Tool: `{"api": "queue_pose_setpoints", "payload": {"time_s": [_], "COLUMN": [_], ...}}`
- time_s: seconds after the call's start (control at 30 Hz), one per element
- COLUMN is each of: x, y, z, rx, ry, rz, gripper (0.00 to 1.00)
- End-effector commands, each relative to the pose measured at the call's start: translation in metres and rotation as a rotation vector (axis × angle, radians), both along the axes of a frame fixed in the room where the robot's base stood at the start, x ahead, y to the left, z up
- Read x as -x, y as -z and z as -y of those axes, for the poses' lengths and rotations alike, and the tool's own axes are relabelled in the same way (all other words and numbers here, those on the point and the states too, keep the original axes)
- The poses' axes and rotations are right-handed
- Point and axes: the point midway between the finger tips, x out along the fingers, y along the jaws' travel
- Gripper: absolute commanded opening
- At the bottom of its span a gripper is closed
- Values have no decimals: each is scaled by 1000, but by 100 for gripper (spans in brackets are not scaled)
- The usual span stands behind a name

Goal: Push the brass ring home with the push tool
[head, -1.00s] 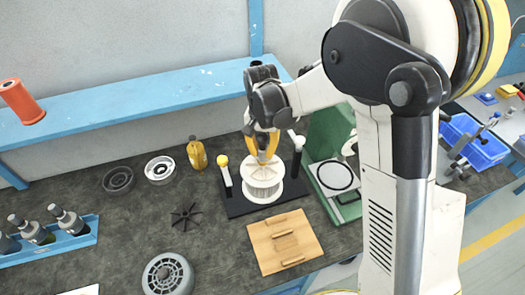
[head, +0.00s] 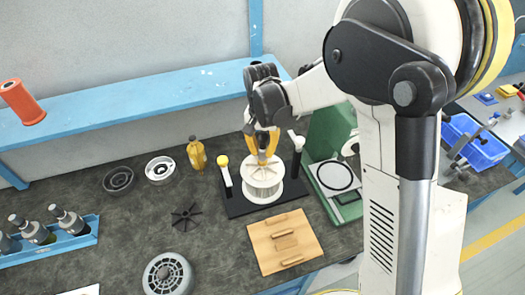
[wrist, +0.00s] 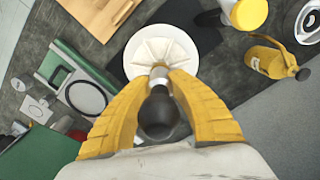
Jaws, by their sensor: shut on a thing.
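My gripper (head: 262,148) is above the white ribbed wheel (head: 262,190) on the black stand. In the wrist view, its yellow fingers (wrist: 160,92) are closed around the push tool (wrist: 158,115), which has a dark rounded knob and a silver collar. The tool points down at the centre of the white wheel (wrist: 150,45). A small tan, brass-coloured band (wrist: 159,72) shows at the tool's lower end, over the hub. I cannot tell whether this is the brass ring or part of the tool, nor whether it touches the hub.
A white-topped post (head: 297,140) and a yellow-topped post (head: 223,162) flank the wheel. A green case (head: 330,135) stands right, a wooden board (head: 284,242) in front. A yellow bottle (head: 196,153) and black fan (head: 185,215) are left. A blue shelf (head: 150,98) runs behind.

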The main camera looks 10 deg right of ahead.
Motion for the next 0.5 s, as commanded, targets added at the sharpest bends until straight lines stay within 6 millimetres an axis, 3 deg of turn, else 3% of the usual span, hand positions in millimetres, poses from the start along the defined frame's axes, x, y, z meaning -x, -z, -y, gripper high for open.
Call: {"api": "queue_pose_setpoints", "payload": {"time_s": [0.5], "x": [0], "y": [-37], "z": [0], "rx": [0], "ry": [0], "rz": [0], "gripper": [0]}}
